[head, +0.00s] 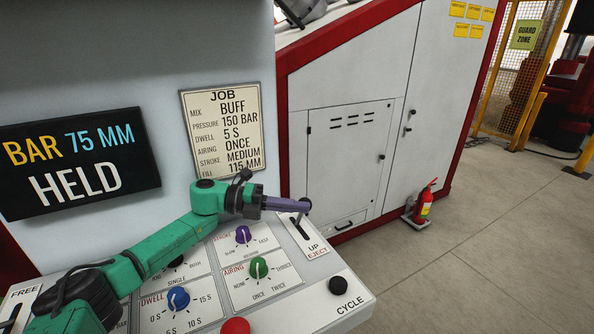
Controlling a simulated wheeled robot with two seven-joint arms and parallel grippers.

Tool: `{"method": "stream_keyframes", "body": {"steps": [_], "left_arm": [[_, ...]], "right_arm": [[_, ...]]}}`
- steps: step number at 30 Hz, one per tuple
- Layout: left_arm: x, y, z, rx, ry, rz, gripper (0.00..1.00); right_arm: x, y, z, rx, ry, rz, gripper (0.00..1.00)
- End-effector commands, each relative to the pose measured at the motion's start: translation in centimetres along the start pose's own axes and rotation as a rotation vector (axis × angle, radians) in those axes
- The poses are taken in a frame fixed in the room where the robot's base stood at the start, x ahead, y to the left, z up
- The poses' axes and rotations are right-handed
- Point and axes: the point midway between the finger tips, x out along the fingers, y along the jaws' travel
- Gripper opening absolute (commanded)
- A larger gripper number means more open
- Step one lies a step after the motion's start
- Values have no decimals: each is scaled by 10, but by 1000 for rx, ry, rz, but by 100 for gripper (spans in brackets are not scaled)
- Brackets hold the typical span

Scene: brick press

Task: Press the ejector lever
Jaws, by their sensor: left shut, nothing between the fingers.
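The ejector lever (300,226) stands in a slot on a white plate marked UP and EJECT, near the right end of the sloped control panel (318,300). Its dark knob shows near the top of the slot. My left gripper (305,204) is shut and empty, its purple fingers pointing right with the tips at the lever's knob. Whether they touch the knob, I cannot tell. My right gripper is not in view.
The panel bears a purple knob (243,234), a green knob (259,267), a blue knob (178,298), a red button (236,327) and a black CYCLE button (339,286). A screen (78,163) reads HELD, beside a JOB card (222,132). A fire extinguisher (424,204) stands on the floor.

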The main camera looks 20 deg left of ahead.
Motion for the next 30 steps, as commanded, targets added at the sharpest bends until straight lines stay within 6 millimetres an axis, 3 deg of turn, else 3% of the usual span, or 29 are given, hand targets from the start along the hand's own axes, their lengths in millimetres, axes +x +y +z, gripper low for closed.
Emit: {"method": "stream_keyframes", "body": {"steps": [8,18,24,30], "left_arm": [[-8,-66,14,8,-2,-1,0],[-18,-148,30,5,-2,-2,0],[-21,-172,35,1,0,0,0],[-21,-174,36,-2,1,1,0]], "right_arm": [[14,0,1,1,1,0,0],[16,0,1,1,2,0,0],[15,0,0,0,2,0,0],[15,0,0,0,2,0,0]]}}
